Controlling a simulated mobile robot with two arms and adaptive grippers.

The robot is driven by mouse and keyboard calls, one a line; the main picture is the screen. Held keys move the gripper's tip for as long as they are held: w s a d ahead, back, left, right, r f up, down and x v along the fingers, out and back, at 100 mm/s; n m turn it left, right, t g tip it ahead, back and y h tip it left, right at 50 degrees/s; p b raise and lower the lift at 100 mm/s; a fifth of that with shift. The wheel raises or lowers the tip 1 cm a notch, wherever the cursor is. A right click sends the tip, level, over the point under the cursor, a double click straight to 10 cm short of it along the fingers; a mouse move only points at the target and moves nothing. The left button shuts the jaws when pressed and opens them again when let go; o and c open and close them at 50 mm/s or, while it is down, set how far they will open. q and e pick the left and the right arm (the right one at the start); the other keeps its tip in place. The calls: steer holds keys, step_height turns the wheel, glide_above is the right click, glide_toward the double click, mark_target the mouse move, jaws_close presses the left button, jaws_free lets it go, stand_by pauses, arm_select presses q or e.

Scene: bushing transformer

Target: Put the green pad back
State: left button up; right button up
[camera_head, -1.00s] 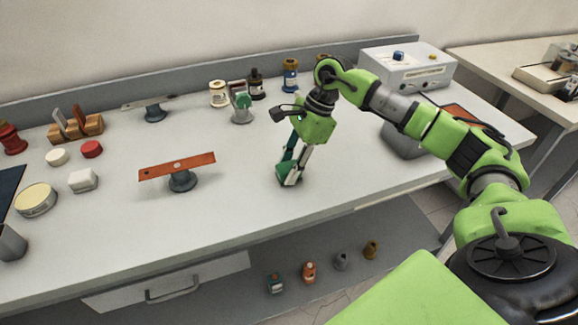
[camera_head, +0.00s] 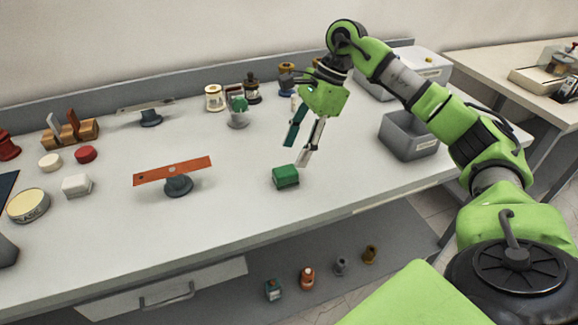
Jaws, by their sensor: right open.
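The green pad (camera_head: 286,177), a small green block, lies on the bench top near the middle. My right gripper (camera_head: 297,152) is open just above and behind it in the picture, fingers pointing down. Nothing is between the fingers, and they appear clear of the pad. My left gripper is not in view.
An orange bar on a dark stand (camera_head: 177,181) is left of the pad. A white block (camera_head: 77,185), a red disc (camera_head: 86,154) and a yellow-topped tin (camera_head: 28,205) are farther left. A grey open bin (camera_head: 410,138) is right. Bottles (camera_head: 214,98) stand behind. The bench around the pad is clear.

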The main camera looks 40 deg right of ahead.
steer(key=shift+v, duration=2.3)
